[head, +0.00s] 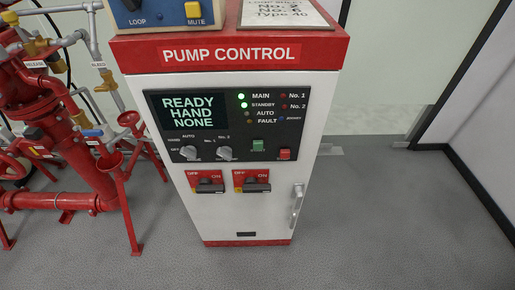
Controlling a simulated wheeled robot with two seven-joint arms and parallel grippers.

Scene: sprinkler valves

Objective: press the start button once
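The pump control cabinet (195,215) stands upright in the middle of the head view, white with a red top. Its black panel has a screen (189,111) reading "READY HAND NONE". A green button (258,145) sits on the panel's lower right, with a label too small to read; I cannot tell for sure that it is the start button. A red button (284,154) is to its right. Lights beside MAIN and STANDBY glow green. Neither of my grippers is in view.
Red pipes and valves (80,150) stand close on the left. Two rotary switches (207,183) and a door handle (297,203) stick out of the cabinet front. A box with a yellow MUTE button (193,9) sits on top. Grey floor (390,220) is clear at right.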

